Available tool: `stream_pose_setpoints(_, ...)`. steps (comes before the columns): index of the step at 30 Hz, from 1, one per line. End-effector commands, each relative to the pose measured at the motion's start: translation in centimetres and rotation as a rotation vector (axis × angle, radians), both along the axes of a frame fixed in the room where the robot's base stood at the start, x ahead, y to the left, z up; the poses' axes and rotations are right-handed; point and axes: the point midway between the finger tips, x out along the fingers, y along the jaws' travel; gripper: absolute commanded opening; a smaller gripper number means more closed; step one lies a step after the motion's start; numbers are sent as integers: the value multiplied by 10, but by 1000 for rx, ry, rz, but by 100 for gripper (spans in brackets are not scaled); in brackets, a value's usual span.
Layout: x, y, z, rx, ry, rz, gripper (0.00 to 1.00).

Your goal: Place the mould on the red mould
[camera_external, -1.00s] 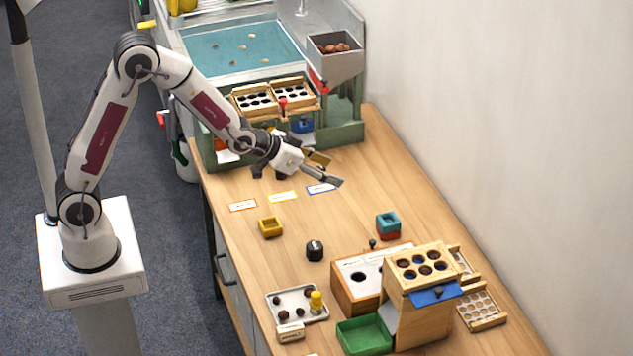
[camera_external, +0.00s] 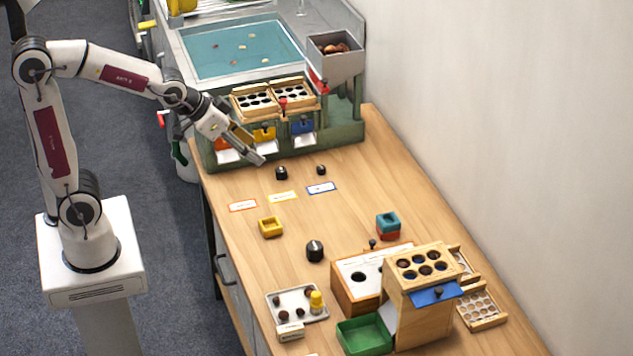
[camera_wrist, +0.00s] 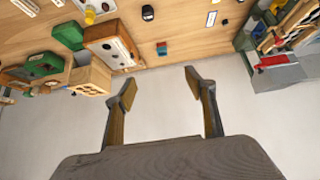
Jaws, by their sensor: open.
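A teal mould (camera_external: 388,218) sits on top of the red mould (camera_external: 388,235), on the right side of the table behind the wooden boxes. The small red and teal stack also shows in the wrist view (camera_wrist: 162,48). A yellow mould (camera_external: 270,227) stands alone on the table to the left. My gripper (camera_external: 258,155) is apart from all of them, in the air near the front of the green rack. In the wrist view my gripper (camera_wrist: 160,84) is open, with nothing between its fingers.
The green rack (camera_external: 345,132) with wooden trays stands at the back. Black knobs (camera_external: 315,250) and coloured label cards lie on the table. A wooden box with holes (camera_external: 405,310), a green tray (camera_external: 365,335) and a grey tray are in front. A wall borders the right.

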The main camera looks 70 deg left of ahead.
Motion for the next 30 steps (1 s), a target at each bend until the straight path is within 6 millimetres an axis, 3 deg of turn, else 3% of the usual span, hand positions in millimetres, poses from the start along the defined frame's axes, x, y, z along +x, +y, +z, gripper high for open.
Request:
stream_pose_setpoints(9,-77,2,16,2,73,1,55)
stream_pose_setpoints(21,-174,4,16,6,170,3,55)
stream_pose_setpoints(30,-212,5,11,8,214,4,55)
